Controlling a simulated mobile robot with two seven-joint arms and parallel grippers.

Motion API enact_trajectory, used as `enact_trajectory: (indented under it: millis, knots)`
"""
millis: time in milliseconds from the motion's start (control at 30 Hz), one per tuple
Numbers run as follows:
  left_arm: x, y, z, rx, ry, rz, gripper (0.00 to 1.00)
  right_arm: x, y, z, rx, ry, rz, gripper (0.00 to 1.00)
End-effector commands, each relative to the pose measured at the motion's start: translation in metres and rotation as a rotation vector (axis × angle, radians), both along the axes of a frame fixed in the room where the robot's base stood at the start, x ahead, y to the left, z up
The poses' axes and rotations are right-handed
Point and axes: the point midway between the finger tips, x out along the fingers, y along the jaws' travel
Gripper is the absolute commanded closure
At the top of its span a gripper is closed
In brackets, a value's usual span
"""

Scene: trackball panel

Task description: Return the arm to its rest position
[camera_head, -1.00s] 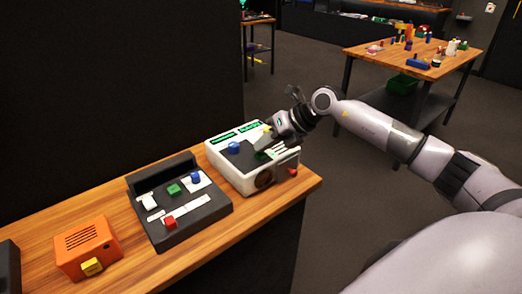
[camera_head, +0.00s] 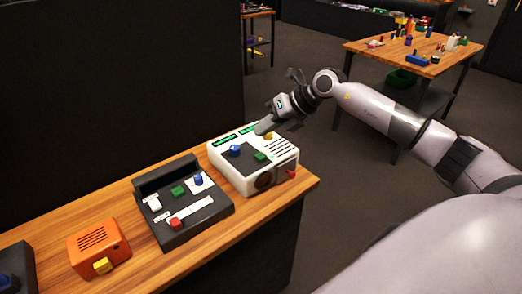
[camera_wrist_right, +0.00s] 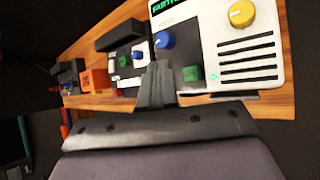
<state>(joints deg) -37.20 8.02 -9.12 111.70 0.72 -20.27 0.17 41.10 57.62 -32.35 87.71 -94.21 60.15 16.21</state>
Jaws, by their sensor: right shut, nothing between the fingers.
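My right gripper (camera_head: 263,128) is shut and empty. In the head view it hangs over the back right part of the white panel (camera_head: 224,170), its fingertips close to the yellow knob (camera_head: 268,136). I cannot tell whether they touch anything there. The panel also carries a blue ball (camera_head: 235,151) and a green button (camera_head: 260,156). In the right wrist view the closed fingers (camera_wrist_right: 157,72) overlap the panel's face, between the blue ball (camera_wrist_right: 164,40) and the green button (camera_wrist_right: 192,73). My right arm reaches in from the right. My left gripper is not in view.
A black console (camera_head: 205,210) with a red slider knob and an orange box (camera_head: 118,249) stand left of the panel on the wooden bench (camera_head: 150,279). A dark wall rises behind. Open floor (camera_head: 345,200) lies to the right, with another table (camera_head: 385,53) farther back.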

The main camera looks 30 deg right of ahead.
Motion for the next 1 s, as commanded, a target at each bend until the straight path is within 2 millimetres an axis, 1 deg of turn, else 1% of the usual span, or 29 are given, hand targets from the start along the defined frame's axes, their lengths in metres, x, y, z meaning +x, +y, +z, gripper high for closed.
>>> enact_trajectory:
  millis: [400, 467, 567, 667, 700, 800, 900, 1000]
  knots:
    - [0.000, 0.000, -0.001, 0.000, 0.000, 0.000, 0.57, 0.000, 0.000, -0.001, 0.001, 0.000, 0.001, 1.00]
    - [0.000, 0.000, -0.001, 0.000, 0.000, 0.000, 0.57, 0.000, 0.004, -0.002, 0.012, -0.005, 0.005, 1.00]
    - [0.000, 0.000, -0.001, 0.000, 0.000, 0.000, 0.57, 0.001, 0.027, -0.002, 0.085, -0.037, 0.025, 1.00]
    - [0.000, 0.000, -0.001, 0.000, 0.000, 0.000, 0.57, -0.001, 0.069, 0.002, 0.241, -0.101, 0.045, 1.00]
    - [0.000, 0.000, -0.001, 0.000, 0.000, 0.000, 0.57, -0.002, 0.088, 0.006, 0.325, -0.130, 0.046, 1.00]
    - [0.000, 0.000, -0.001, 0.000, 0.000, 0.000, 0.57, -0.009, 0.128, 0.020, 0.554, -0.198, 0.018, 1.00]
    - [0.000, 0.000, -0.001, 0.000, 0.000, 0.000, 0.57, -0.016, 0.152, 0.037, 0.782, -0.245, -0.058, 1.00]
    - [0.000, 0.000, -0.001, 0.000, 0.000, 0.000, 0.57, -0.022, 0.160, 0.049, 0.997, -0.271, -0.179, 1.00]
